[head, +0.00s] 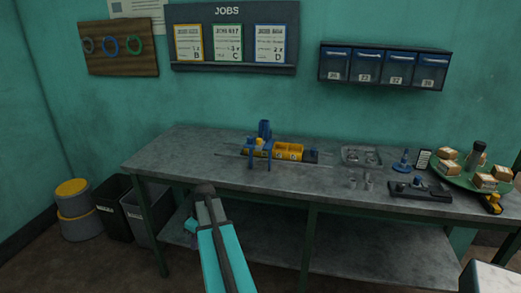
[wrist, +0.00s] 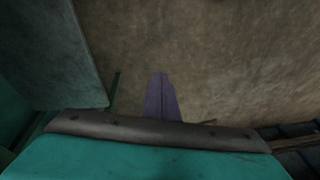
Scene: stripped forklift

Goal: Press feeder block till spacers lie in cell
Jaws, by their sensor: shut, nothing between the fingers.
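A blue feeder (head: 264,129) with an upright block stands on the workbench, left of its middle, in the head view. A row of yellow cells (head: 290,150) with small round labels lies beside it to the right. The feeder's smaller parts are too small to tell apart, and I cannot make out spacers. My gripper shows in the wrist view, with its purple-grey fingers (wrist: 160,85) together and empty. In the head view my arm is in front of the bench, and the gripper is low, well apart from the feeder. The wrist view shows no feeder or cell.
The grey workbench (head: 190,150) has bare room at its left. A metal tray (head: 350,157), a dark fixture (head: 420,190) and a green turntable (head: 462,179) with boxes stand to the right. Dark bins (head: 113,205) stand on the floor at left. Blue drawers (head: 383,66) hang above.

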